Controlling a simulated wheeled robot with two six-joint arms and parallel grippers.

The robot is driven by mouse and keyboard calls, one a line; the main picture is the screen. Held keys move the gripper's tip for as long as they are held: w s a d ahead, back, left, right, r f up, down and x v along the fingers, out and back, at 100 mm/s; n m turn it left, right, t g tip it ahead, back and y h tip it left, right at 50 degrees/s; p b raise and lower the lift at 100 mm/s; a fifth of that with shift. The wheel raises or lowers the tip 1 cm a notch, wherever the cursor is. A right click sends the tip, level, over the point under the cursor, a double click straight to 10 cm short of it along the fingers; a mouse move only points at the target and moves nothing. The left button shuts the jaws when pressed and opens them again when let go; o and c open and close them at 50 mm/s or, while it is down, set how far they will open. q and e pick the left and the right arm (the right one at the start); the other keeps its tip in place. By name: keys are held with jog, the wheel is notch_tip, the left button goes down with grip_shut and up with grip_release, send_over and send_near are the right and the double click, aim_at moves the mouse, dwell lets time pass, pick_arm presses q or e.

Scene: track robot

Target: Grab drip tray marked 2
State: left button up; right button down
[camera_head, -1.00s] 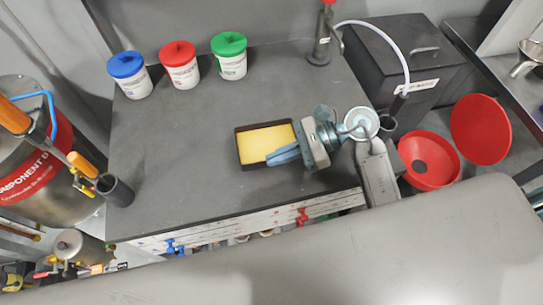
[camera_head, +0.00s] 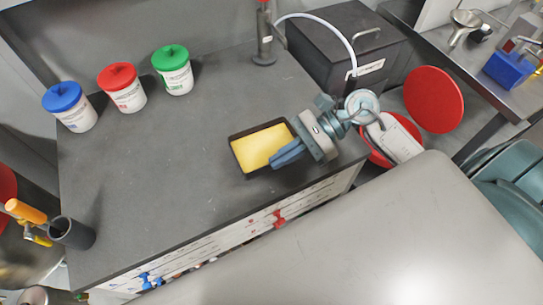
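The drip tray (camera_head: 233,157) is a dark, shallow rectangular tray with a yellow inside. It is over the dark worktop, near its front right part. I cannot tell whether it touches the surface or is just above it. No number shows on it from here. My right gripper (camera_head: 287,156) comes in from the right, with its blue-grey fingers at the tray's right side. It looks shut on that side, though the fingers hide the contact. My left gripper is not in view.
Blue-lidded (camera_head: 70,106), red-lidded (camera_head: 124,87) and green-lidded (camera_head: 173,70) tubs stand along the back left of the worktop (camera_head: 150,170). A tap post (camera_head: 264,40) stands at the back. A black box (camera_head: 345,50) and red lid (camera_head: 433,100) are to the right. The worktop's middle left is clear.

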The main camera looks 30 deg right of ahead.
jog(key=shift+s+d+r+b, duration=0.1)
jog(key=shift+s+d, duration=0.2)
jog(key=shift+d, duration=0.45)
jog(key=shift+s+d+r+b, duration=0.1)
jog(key=shift+s+d, duration=0.2)
jog(key=shift+d, duration=0.45)
jog(key=shift+s+d+b, duration=0.1)
jog(key=shift+s+d, duration=0.2)
jog(key=shift+d, duration=0.45)
jog(key=shift+d, duration=0.15)
